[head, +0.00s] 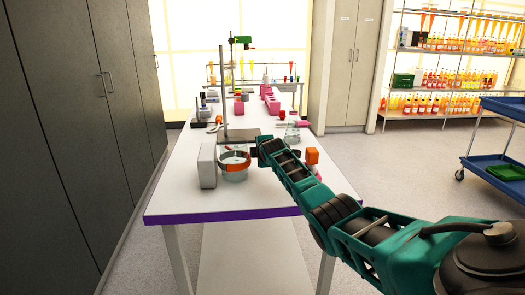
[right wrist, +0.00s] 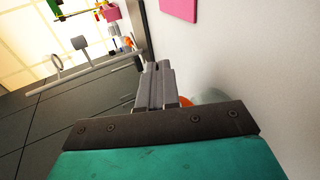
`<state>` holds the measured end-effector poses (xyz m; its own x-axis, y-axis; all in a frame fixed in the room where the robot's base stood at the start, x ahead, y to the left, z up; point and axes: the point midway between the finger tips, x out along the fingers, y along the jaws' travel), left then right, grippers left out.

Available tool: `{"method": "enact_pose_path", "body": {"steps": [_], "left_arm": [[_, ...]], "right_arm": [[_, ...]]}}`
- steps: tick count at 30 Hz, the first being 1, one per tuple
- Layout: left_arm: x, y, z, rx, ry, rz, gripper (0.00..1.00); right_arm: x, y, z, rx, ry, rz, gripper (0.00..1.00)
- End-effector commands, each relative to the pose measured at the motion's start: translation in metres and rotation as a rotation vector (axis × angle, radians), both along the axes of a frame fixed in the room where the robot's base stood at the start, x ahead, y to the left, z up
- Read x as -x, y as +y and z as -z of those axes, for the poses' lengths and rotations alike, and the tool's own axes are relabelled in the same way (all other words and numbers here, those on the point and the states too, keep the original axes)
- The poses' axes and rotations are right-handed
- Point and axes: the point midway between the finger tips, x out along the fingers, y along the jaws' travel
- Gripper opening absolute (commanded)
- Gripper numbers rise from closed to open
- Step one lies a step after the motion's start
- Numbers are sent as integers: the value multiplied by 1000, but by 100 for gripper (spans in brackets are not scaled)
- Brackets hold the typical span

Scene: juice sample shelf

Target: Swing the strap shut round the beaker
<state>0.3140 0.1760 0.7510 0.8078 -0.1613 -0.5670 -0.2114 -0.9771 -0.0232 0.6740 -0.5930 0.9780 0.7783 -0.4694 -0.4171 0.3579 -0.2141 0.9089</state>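The glass beaker (head: 235,158) stands near the front of the white bench, right of a pale grey upright block (head: 207,166). A grey strap (head: 234,176) runs round its lower front; whether its ends meet is too small to tell. My right gripper (head: 255,153) is just right of the beaker, close to the strap; contact cannot be made out. In the right wrist view its two grey fingers (right wrist: 157,84) lie together with nothing visible between them. A rounded, clear shape, partly hidden, shows beyond the gripper there. My left gripper is not in view.
An orange block (head: 312,156) shows beside my right forearm. A stand with an upright rod (head: 224,95) and a conical flask (head: 292,134) are behind the beaker. The bench (head: 180,190) is clear at its front left. Blue carts (head: 500,165) stand at right.

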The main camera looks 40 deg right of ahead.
Motion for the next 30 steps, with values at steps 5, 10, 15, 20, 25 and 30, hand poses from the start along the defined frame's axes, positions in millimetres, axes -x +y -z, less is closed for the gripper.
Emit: {"method": "enact_pose_path", "body": {"steps": [5,10,15,20,25,30], "left_arm": [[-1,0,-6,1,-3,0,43],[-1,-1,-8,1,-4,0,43],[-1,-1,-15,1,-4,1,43],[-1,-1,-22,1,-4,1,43],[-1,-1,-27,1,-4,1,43],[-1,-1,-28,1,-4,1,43]], "right_arm": [[-8,18,-1,-7,-10,-17,0],[-5,19,-2,-6,-10,-18,0],[5,23,-7,-6,-7,-16,0],[19,28,-14,-3,-5,-13,0],[36,34,-22,0,-5,-10,0],[54,42,-30,0,-4,-7,0]]}}
